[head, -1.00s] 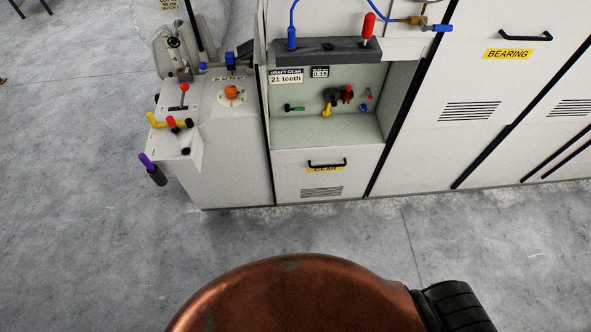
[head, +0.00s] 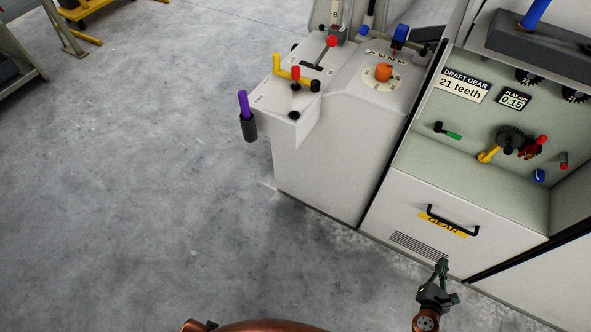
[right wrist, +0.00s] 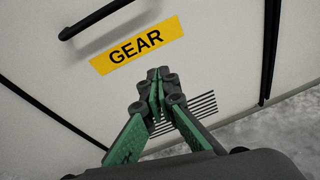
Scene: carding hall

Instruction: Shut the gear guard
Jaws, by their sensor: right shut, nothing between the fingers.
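The gear guard (head: 400,215) is a pale panel with a black bar handle (head: 452,220) and a yellow GEAR label (head: 436,224). It stands below the gear compartment (head: 475,165), which is open at the front, with its gears and coloured knobs in plain sight. My right gripper (head: 441,265) is shut and empty, in front of the panel and below the handle. In the right wrist view the gripper (right wrist: 157,82) points at the panel, just below the GEAR label (right wrist: 137,45); the handle (right wrist: 97,18) is beyond it at upper left, apart from the fingers. My left gripper is out of view.
A control console (head: 330,140) with coloured levers and an orange dial (head: 383,72) adjoins the panel on the left. A purple-and-grey lever (head: 247,115) sticks out from its front corner. The grey floor (head: 140,200) at left is clear, except for a frame at the far left.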

